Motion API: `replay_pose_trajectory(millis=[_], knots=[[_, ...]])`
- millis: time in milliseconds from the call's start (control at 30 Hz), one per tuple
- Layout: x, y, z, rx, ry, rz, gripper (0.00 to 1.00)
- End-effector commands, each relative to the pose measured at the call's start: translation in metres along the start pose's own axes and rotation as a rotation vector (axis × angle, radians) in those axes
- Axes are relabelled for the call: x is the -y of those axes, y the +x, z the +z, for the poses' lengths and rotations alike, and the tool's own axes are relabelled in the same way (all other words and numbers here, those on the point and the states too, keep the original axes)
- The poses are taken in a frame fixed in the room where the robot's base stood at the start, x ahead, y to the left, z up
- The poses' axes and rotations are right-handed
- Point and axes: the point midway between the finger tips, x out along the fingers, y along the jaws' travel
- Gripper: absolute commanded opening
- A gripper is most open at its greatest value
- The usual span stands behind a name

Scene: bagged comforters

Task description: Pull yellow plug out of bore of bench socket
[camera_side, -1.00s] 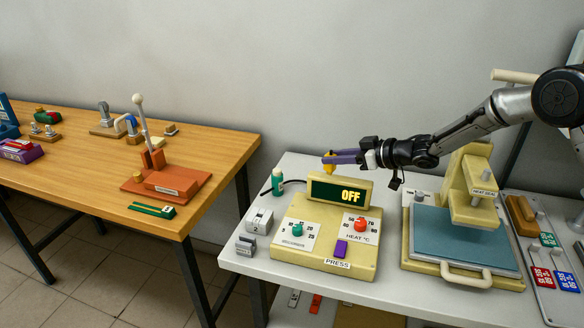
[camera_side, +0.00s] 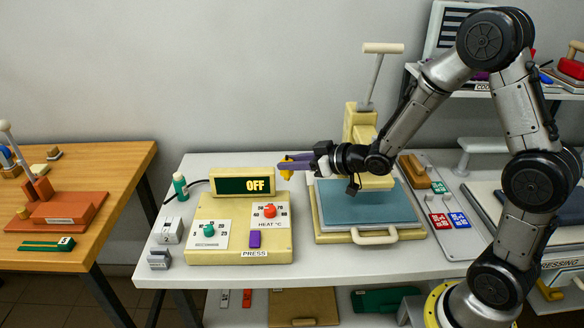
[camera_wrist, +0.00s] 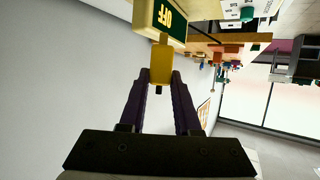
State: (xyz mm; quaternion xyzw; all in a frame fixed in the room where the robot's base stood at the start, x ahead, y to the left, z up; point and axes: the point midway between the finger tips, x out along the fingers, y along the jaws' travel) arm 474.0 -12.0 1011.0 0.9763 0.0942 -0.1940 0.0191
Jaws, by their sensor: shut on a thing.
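My gripper (camera_side: 292,166) has purple fingers and is shut on the yellow plug (camera_side: 287,170), just right of the OFF display in the side view. In the wrist view the yellow plug (camera_wrist: 161,66) sits between the fingertips of my gripper (camera_wrist: 161,79), its narrow end pointing away toward the display. The plug looks held up above the white bench (camera_side: 200,262). I cannot make out the bench socket or its bore, nor tell whether any of the plug is inside it.
The press console with its OFF display (camera_side: 232,186) stands at the bench's left. A green bottle-like piece (camera_side: 180,186) and a black cable are behind it. The heat-seal press with blue pad (camera_side: 350,205) stands right of the console. A wooden table (camera_side: 105,165) is at far left.

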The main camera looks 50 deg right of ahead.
Motion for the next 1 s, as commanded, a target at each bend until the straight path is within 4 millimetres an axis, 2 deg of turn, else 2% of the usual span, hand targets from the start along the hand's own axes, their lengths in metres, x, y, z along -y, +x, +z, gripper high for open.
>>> replay_pose_trajectory(millis=[500,733,1000], knots=[[-0.049,0.022,-0.038,-0.001,0.135,0.323,0.0],[-0.072,0.023,-0.044,-0.001,0.203,0.49,0.0],[-0.095,0.015,-0.038,0.002,0.295,0.718,0.0]])
